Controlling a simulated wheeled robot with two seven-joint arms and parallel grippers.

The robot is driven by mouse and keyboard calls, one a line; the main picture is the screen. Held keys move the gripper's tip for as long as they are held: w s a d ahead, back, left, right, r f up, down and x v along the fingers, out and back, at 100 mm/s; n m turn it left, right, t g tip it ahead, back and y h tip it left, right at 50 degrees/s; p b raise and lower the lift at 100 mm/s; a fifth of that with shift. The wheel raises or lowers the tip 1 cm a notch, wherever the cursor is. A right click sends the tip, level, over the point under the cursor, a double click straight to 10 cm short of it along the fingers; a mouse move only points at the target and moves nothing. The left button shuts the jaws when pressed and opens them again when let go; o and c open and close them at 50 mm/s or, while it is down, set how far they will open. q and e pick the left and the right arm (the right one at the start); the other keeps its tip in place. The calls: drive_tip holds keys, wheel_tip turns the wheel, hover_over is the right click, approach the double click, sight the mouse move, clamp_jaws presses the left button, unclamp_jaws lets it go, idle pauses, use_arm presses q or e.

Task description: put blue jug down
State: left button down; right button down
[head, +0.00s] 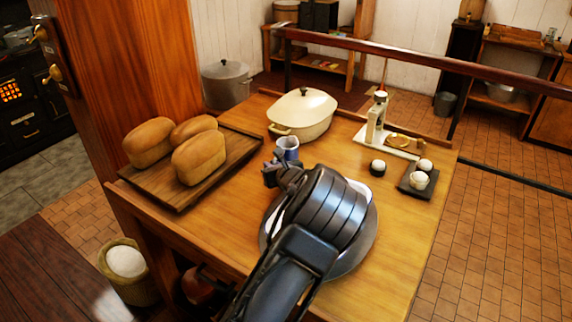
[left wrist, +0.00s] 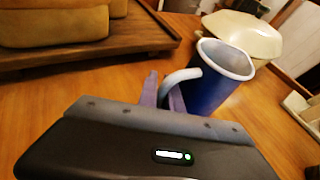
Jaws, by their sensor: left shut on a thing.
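The blue jug (head: 287,147) has a pale rim and a white handle. In the head view it is at the middle of the wooden table (head: 235,225), just beyond my left gripper (head: 274,172), which partly hides it. In the left wrist view the jug (left wrist: 207,92) shows its open mouth and looks slightly tilted. My left gripper (left wrist: 163,98) is shut on the jug's white handle, with a finger on each side. I cannot tell whether the jug's base touches the table. My right gripper is not in view.
Left of the jug, a wooden board (head: 232,155) holds loaves (head: 198,158). A cream lidded dish (head: 303,113) stands behind it. A round metal plate (head: 371,237) lies under my arm.

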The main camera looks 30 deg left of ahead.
use_arm(q)
drive_tip(key=shift+r, duration=0.15)
wheel_tip(320, 180, up, 10)
drive_tip(key=p, duration=0.1)
idle(0.4)
drive_tip(key=shift+f, duration=0.2)
idle(0.4)
